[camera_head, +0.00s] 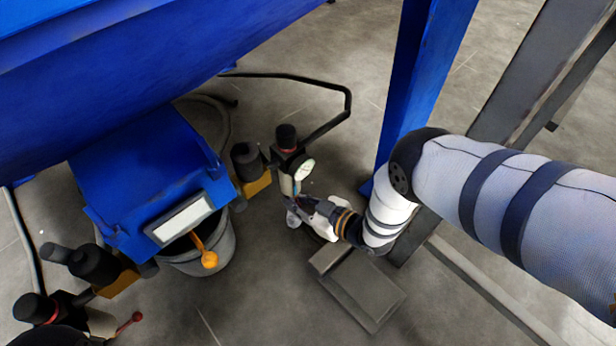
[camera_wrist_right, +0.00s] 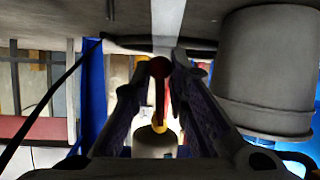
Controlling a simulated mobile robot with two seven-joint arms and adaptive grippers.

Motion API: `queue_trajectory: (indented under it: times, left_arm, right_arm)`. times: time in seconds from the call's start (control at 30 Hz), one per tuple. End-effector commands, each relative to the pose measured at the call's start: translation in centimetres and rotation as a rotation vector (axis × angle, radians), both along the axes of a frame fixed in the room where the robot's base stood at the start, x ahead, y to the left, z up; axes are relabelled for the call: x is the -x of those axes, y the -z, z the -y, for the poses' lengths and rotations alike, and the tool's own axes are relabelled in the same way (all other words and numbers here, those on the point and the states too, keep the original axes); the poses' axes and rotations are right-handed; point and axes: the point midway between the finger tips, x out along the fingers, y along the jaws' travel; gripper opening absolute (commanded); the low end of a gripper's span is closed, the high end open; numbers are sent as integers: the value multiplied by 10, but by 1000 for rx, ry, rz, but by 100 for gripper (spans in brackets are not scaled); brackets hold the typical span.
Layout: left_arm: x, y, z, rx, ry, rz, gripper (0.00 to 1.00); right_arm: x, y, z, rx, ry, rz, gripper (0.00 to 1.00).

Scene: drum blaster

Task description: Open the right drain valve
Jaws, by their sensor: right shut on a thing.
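The right drain valve is at the right-hand black fitting with a round gauge (camera_head: 303,169), right of the blue housing in the head view. My right gripper (camera_head: 296,212) reaches in from the right, just below that gauge. In the right wrist view my right gripper (camera_wrist_right: 160,75) is shut on a red lever with a round knob (camera_wrist_right: 160,67), which lies between its fingertips. The lever is hidden behind the gripper in the head view. A similar red lever (camera_head: 130,320) shows at the lower-left fitting. My left gripper is not in view.
A grey bucket (camera_head: 222,256) stands below the blue housing (camera_head: 148,172), left of my gripper; it also shows in the wrist view (camera_wrist_right: 265,70). A blue post (camera_head: 412,90) rises close to my right arm. A flat grey plate (camera_head: 362,290) lies on the floor nearby.

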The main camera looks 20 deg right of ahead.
Motion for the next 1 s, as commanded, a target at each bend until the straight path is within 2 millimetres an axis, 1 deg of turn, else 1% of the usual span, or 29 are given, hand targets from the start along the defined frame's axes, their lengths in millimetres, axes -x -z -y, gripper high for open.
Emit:
queue_trajectory:
  times: [0.03,0.53,0.57,0.6,0.9,1.0]
  left_arm:
    - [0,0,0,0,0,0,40]
    - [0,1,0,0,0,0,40]
    - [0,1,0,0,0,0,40]
    - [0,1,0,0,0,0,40]
    - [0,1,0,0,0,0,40]
    - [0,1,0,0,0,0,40]
  right_arm:
    - [-3,-3,-1,-11,-1,8,0]
    - [-2,-3,-2,-25,-2,3,0]
    - [-2,-3,-2,-25,-2,3,19]
    - [-2,-3,-2,-25,-2,3,26]
    - [0,-1,-1,-21,-1,-3,26]
    - [9,-4,4,-20,0,-6,26]
